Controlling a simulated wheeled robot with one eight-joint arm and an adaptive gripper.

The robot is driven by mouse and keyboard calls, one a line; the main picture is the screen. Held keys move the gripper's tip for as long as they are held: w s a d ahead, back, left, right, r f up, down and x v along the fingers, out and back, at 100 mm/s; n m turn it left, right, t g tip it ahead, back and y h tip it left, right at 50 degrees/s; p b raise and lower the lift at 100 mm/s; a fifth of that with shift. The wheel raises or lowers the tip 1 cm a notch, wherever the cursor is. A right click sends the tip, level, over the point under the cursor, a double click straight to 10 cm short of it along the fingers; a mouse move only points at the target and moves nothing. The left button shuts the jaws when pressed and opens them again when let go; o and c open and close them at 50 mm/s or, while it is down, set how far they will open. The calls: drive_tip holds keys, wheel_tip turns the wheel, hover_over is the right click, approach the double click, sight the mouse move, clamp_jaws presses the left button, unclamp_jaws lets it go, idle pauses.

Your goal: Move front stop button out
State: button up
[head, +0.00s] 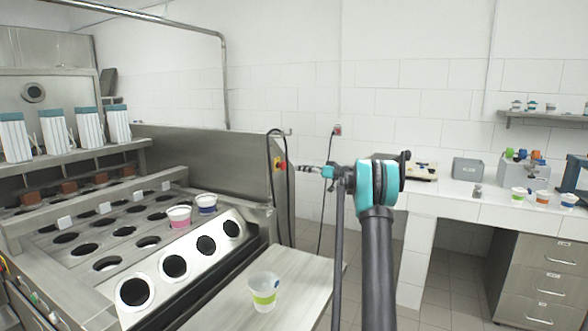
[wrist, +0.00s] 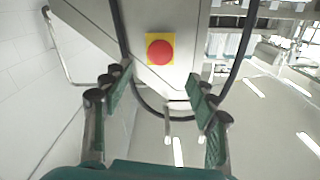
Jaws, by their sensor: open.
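A red stop button on a yellow plate (head: 281,164) sits on the end face of the steel machine. It also shows in the wrist view (wrist: 160,53), above the middle, facing me. My gripper (head: 309,168) is at the height of the button, just to its right in the head view and pointing at it. In the wrist view my gripper (wrist: 161,90) is open and empty, with one finger on each side below the button. Neither finger appears to touch it.
Black cables (head: 270,165) hang beside the button; one loops around it in the wrist view. The filling machine (head: 195,240) has two cups on its hole plate. Another cup (head: 264,290) stands on a side shelf. A white counter (head: 475,203) stands at the right.

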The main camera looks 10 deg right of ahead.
drive_tip(key=shift+v, duration=1.05)
drive_tip(key=s+a+f+m+g+h, duration=0.15)
drive_tip(key=s+a+f, duration=0.25)
drive_tip(key=s, duration=0.5)
drive_tip(key=s+a+f+m+g+h, duration=0.1)
drive_tip(key=s+a+f+g+h, duration=0.3)
drive_tip(key=s, duration=0.6)
drive_tip(key=s+a+f+m+t+h, duration=0.1)
drive_tip(key=s+a+f+m, duration=0.15)
drive_tip(key=s+a, duration=0.45)
drive_tip(key=s+d+f+m+h, duration=0.1)
drive_tip(key=s+f, duration=0.4)
drive_tip(key=s, duration=0.7)
drive_tip(key=s+d+f+m+g+h, duration=0.1)
drive_tip(key=s+d+f+h, duration=0.3)
drive_tip(key=s, duration=0.8)
drive_tip(key=s+d+f+m+g+h, duration=0.1)
drive_tip(key=s+d+f+h, duration=0.2)
drive_tip(key=s+f, duration=0.4)
drive_tip(key=s, duration=0.5)
drive_tip(key=shift+d+f, duration=0.2)
drive_tip(key=shift+f, duration=0.15)
